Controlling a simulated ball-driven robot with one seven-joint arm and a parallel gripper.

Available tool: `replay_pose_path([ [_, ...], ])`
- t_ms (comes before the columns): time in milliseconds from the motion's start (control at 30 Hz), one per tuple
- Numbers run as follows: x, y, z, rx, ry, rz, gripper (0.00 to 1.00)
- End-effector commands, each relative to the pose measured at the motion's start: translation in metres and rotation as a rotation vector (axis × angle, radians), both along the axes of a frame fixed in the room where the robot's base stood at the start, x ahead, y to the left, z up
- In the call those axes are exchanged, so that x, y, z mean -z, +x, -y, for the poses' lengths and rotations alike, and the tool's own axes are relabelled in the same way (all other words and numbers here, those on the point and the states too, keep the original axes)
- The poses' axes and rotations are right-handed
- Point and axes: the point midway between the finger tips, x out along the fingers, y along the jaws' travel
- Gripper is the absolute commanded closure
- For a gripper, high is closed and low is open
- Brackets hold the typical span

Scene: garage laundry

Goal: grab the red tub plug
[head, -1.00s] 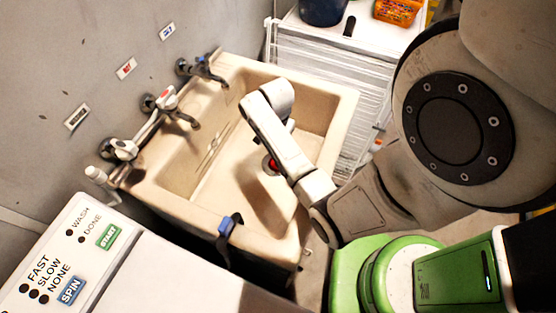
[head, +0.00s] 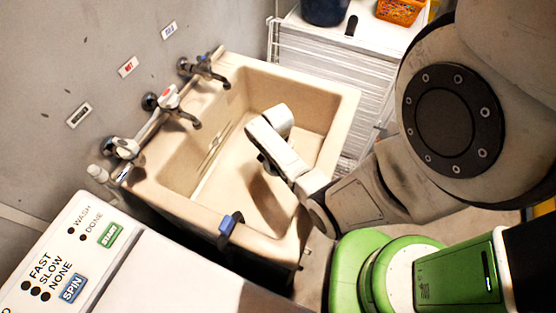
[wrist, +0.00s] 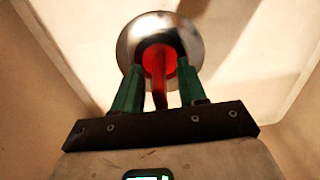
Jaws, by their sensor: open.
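The red tub plug (wrist: 158,58) sits in the round metal drain ring (wrist: 126,42) in the wrist view, with its narrow red stem towards me. My gripper (wrist: 160,66) is open, with one green finger on each side of the plug. I cannot tell whether the fingertips touch it. In the head view my arm reaches down into the beige sink (head: 190,205) and hides the plug and most of my gripper.
Several taps (head: 172,98) line the sink's wall side. A blue clip (head: 231,223) sits on the near rim. A white machine (head: 150,262) stands at front left, and a white wire shelf (head: 325,90) behind the sink. Sink walls rise around my gripper.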

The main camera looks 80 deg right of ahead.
Motion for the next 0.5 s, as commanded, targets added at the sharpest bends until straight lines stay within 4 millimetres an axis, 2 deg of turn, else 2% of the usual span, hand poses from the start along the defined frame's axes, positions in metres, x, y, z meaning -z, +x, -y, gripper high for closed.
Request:
replay_pose_path([
  [167,-0.0002,0.0001,0.0002,0.000,0.000,0.000,0.58],
  [500,-0.0003,0.0000,0.0002,0.000,0.000,0.000,0.90],
])
